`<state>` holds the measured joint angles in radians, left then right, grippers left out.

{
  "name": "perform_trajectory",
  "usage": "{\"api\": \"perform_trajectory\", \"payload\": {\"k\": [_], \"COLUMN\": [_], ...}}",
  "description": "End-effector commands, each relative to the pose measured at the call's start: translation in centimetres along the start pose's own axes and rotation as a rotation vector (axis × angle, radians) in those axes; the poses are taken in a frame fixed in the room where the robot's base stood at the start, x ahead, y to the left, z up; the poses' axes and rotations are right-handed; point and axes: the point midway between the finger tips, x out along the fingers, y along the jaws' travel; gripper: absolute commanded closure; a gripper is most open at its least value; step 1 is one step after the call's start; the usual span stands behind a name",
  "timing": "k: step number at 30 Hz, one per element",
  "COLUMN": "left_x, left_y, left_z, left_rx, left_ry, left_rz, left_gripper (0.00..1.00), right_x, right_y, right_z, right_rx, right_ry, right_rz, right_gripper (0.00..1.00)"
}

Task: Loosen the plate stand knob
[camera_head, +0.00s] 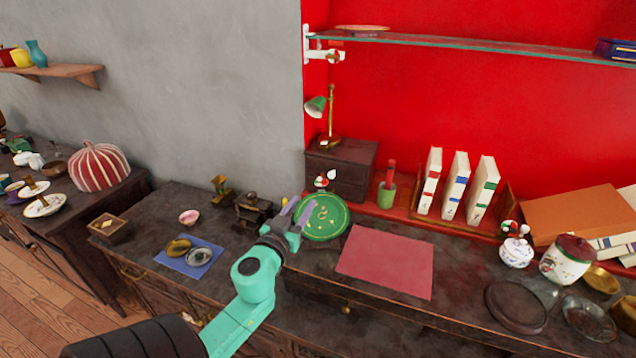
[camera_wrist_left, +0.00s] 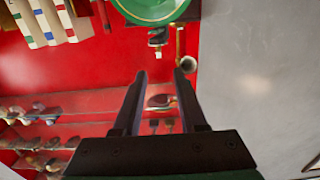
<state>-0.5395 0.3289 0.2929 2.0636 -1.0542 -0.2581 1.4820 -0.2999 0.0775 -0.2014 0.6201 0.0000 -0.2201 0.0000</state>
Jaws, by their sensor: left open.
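A round green plate with gold markings (camera_head: 324,217) stands tilted on the dark cabinet top. Its stand is mostly hidden, and I cannot make out the knob for certain. My left gripper (camera_head: 296,210) is just left of the plate, with its purple-grey fingers open. In the left wrist view, the open fingers (camera_wrist_left: 160,74) point toward the plate's edge (camera_wrist_left: 152,10) at the top, with nothing held between them. A small pale and dark piece (camera_wrist_left: 158,38) shows between the plate and the fingertips; I cannot tell whether it is the knob. My right gripper is not in view.
A small dark drawer chest (camera_head: 345,165) with a green-shaded lamp (camera_head: 316,106) stands behind the plate. A red mat (camera_head: 388,262) lies to its right. A dark metal piece (camera_head: 252,212) and a blue mat (camera_head: 180,264) are to the left. A glass shelf (camera_head: 470,46) hangs above.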

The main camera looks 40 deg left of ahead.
Motion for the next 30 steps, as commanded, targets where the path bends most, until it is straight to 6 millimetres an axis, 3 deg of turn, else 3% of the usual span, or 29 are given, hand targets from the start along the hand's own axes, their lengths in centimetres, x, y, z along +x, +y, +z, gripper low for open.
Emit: {"api": "perform_trajectory", "payload": {"k": [6,12,16,23,27,30], "left_x": [6.1,10.5,11.7,11.9,11.9,11.9], "left_y": [0.1,0.1,0.2,0.2,0.2,0.2], "left_z": [-0.7,-0.3,-0.2,-0.1,-0.1,-0.1], "left_rx": [0.005,0.004,0.004,0.003,0.003,0.003], "left_ry": [0.006,0.005,0.003,0.002,0.002,0.002], "left_rz": [0.002,0.003,0.004,0.005,0.005,0.005], "left_gripper": [0.59,0.59,0.59,0.59,1.00,1.00], "right_x": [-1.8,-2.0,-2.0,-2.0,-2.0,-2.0], "right_y": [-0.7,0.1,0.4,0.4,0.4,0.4], "right_z": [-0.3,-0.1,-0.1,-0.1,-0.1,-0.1], "right_rx": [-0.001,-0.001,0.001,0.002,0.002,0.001], "right_ry": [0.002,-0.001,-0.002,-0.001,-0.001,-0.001], "right_rz": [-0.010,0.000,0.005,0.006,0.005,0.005], "right_gripper": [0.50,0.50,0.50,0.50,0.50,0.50]}}
